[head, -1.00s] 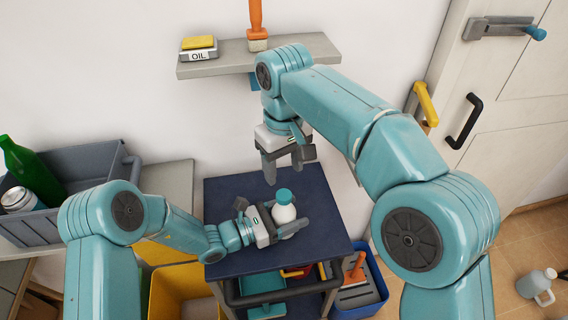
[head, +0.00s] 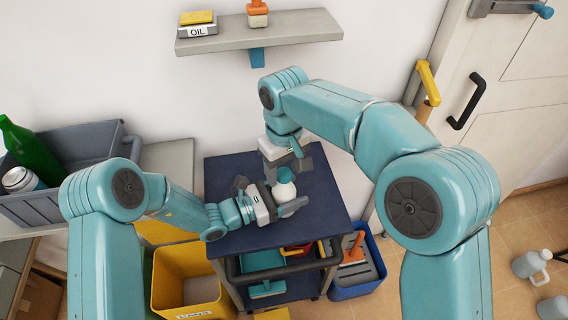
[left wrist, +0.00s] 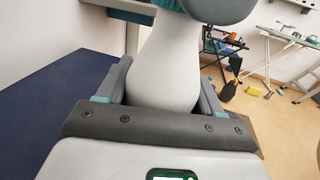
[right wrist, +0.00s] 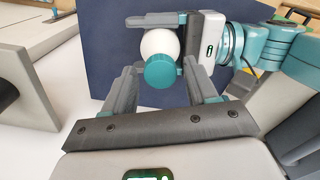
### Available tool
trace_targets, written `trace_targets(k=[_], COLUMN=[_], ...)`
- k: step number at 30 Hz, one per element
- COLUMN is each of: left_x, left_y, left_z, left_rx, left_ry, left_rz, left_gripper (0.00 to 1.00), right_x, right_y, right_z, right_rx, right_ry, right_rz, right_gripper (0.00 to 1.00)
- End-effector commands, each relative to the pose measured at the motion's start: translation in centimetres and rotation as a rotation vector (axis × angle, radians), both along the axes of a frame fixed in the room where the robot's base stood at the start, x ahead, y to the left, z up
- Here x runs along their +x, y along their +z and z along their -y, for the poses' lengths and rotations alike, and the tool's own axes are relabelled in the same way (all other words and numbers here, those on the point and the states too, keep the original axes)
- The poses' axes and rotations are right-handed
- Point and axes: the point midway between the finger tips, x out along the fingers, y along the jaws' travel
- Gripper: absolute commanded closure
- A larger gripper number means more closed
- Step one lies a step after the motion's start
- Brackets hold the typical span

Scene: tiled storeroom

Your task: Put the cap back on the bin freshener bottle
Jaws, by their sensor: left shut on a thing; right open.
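The white bin freshener bottle (head: 286,192) is upright over the dark blue cart top (head: 228,178). My left gripper (head: 284,205) is shut on its body from the side; the grip also shows in the left wrist view, where the white bottle (left wrist: 166,70) fills the space between the fingers. The teal cap (right wrist: 161,70) sits at the bottle's top; I cannot tell whether it is screwed down. My right gripper (right wrist: 162,90) is open, pointing down, with its fingers on either side of the cap and apparently apart from it. In the head view the right fingers partly hide the cap.
A wall shelf (head: 255,35) with an oil tin (head: 197,30) is behind. A grey crate (head: 75,155) with a green bottle (head: 30,152) stands left. A yellow bin (head: 190,275) and a blue bin (head: 360,275) flank the cart.

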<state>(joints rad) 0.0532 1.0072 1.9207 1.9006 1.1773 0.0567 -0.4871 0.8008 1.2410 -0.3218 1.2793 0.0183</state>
Motion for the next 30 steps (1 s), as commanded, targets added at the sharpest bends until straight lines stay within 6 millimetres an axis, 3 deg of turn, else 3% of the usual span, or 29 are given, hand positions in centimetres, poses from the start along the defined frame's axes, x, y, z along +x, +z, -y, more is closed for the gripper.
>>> trace_targets(k=[2,3,8,17,18,20,21,30], left_x=[0.01,0.01,0.01,0.00,0.00,0.00,0.00,0.01], left_y=[0.01,0.01,0.01,0.01,0.01,0.01,0.01,0.01], left_z=[0.00,0.00,0.00,-0.01,-0.01,-0.01,-0.01,0.00], left_rx=[0.000,0.000,0.000,0.000,0.000,0.000,0.000,0.000], left_ry=[0.000,0.000,0.000,0.000,0.000,0.000,0.000,0.000], left_rz=[0.000,0.000,0.000,0.000,0.000,0.000,0.000,0.000], left_gripper=[1.00,1.00,1.00,1.00,1.00,1.00,1.00,1.00], right_x=[0.00,0.00,0.01,0.02,0.02,0.02,0.02,0.03], right_y=[0.00,0.00,0.01,0.03,0.03,0.03,0.03,0.26], right_z=[0.00,0.00,0.01,0.03,0.03,0.02,0.03,-0.01], right_rx=[0.000,0.000,0.000,0.000,0.000,0.000,0.000,0.001], right_ry=[0.000,0.000,0.000,-0.012,-0.012,-0.012,-0.012,-0.011], right_rz=[0.000,0.000,0.000,0.000,0.000,0.000,0.000,0.001], right_gripper=[0.43,0.49,1.00,1.00,0.58,0.38,0.34,0.34])
